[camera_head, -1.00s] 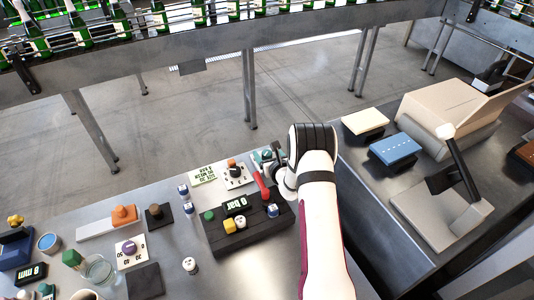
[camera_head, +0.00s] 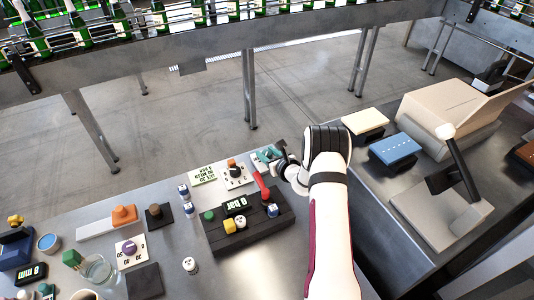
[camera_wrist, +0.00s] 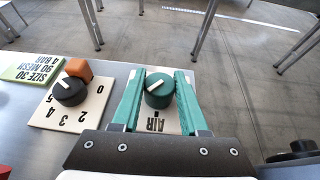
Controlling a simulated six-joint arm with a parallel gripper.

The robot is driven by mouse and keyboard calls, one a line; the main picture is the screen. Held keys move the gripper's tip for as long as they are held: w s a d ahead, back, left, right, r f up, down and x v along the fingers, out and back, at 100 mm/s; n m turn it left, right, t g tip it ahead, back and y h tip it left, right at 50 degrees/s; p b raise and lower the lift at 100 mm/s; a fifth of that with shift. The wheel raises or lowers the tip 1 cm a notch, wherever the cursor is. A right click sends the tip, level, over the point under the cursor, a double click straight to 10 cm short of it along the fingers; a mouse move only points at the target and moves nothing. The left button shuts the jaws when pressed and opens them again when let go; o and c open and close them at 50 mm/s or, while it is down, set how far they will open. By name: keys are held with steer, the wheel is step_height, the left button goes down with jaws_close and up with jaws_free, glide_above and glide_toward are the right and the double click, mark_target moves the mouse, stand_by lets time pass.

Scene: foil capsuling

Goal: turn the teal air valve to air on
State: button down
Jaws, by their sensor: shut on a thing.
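The teal air valve (camera_wrist: 158,90) is a round knob with a cream pointer bar, which lies slanted, its right end farther from me. It sits on a cream plate (camera_wrist: 160,124) marked AIR, partly hidden by my gripper. My gripper (camera_wrist: 160,86) has teal fingers, one on each side of the knob, and is shut on it. In the head view my gripper (camera_head: 267,155) is at the back edge of the table, beside the dial plate, and mostly hides the valve.
Left of the valve stand a black numbered dial (camera_wrist: 70,91), an orange block (camera_wrist: 79,69) and a green label card (camera_wrist: 32,68). The black control box (camera_head: 240,232) with a red lever (camera_head: 262,187) lies close in front. Floor is open beyond the table edge.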

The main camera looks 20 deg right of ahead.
steer(key=shift+n+g+y, duration=0.3)
steer(key=shift+n+y, duration=1)
steer(key=shift+y, duration=0.2)
steer(key=shift+c, duration=2.1)
jaws_free()
